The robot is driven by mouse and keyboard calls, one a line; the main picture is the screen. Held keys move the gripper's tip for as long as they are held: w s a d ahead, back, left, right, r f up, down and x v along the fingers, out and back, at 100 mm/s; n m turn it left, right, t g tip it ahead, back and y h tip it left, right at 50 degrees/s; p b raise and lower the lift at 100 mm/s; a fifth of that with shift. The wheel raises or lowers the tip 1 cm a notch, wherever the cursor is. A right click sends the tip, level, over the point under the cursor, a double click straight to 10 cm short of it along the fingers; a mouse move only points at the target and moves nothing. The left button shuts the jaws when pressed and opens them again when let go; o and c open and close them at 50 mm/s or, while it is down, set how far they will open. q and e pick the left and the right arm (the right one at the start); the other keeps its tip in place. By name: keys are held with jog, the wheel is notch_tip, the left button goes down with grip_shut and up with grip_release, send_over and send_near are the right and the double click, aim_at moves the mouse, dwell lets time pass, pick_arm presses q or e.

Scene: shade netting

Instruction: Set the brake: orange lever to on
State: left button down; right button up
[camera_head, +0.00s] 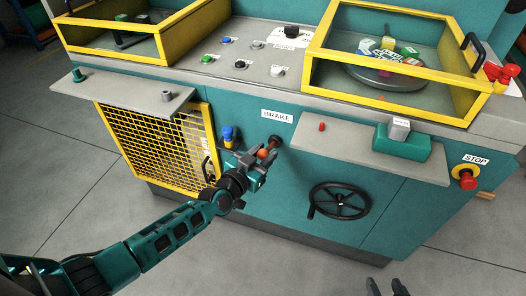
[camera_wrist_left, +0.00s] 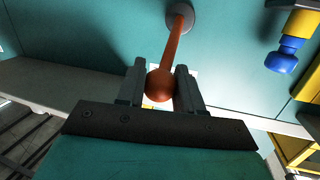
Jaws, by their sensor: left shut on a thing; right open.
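The orange brake lever (camera_head: 268,149) sticks out of the teal machine front, just below the white BRAKE label (camera_head: 277,115). In the left wrist view its orange rod (camera_wrist_left: 175,45) runs from a round grey base to a ball end (camera_wrist_left: 160,84). My left gripper (camera_head: 256,165) is shut on the ball end, which also shows between the two fingers (camera_wrist_left: 160,88) in the left wrist view. No on or off marking is readable near the lever. My right gripper (camera_head: 386,287) shows only its fingertips at the bottom edge, apart and empty.
A blue and yellow knob (camera_head: 228,135) sits left of the lever, beside the yellow mesh guard (camera_head: 160,145). A black handwheel (camera_head: 339,201) is at lower right. A grey shelf (camera_head: 345,149) juts out to the right. A red STOP button (camera_head: 467,180) is further right.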

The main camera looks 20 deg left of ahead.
pick_arm(q)
jog(key=shift+w+r, duration=0.2)
jog(key=shift+r, duration=0.25)
jog(key=c, duration=1.2)
grip_release()
jog(key=o, duration=0.4)
jog(key=shift+f, duration=0.1)
jog(key=shift+o, duration=0.2)
jog(key=shift+s+f, duration=0.1)
jog(key=shift+s, duration=0.25)
jog(key=p+v, duration=0.2)
jog(key=v, duration=1)
jog(key=shift+s+a, duration=0.15)
